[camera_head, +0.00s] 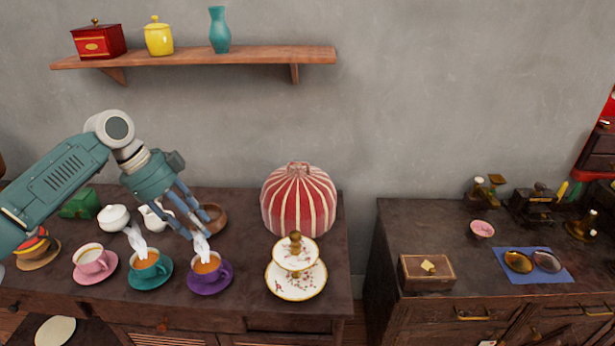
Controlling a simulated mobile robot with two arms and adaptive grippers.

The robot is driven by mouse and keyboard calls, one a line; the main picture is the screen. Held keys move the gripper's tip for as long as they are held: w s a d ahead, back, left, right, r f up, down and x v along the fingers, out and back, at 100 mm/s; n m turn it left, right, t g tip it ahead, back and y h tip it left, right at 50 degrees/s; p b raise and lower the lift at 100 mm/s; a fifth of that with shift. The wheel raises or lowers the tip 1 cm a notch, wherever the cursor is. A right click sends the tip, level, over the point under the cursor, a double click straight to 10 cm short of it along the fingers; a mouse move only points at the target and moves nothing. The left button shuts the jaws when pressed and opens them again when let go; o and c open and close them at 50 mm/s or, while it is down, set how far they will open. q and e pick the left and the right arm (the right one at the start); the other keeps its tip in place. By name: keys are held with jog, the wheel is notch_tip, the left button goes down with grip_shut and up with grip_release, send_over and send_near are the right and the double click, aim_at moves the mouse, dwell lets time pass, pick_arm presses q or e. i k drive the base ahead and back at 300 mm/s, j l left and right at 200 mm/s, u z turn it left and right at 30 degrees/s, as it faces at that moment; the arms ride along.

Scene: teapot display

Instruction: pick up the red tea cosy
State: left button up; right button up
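The red tea cosy (299,205) is a dome with white stripes, standing at the back right of the left cabinet top. A two-tier floral cake stand (296,281) with a brown knob is in front of it and hides part of its lower edge. My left gripper (190,224) points down to the left of the cosy, above the cups. Its fingers look apart, with nothing held between them, and they do not touch the cosy. My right gripper is not in the view.
Steaming cups on teal (151,279) and purple (209,283) saucers, a pink cup (90,262), white pots and a brown bowl (212,217) crowd the left cabinet top. A wooden shelf (200,57) hangs above. A gap separates the right cabinet (390,225).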

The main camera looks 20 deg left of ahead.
aim_at(301, 197)
jog(key=i, duration=1)
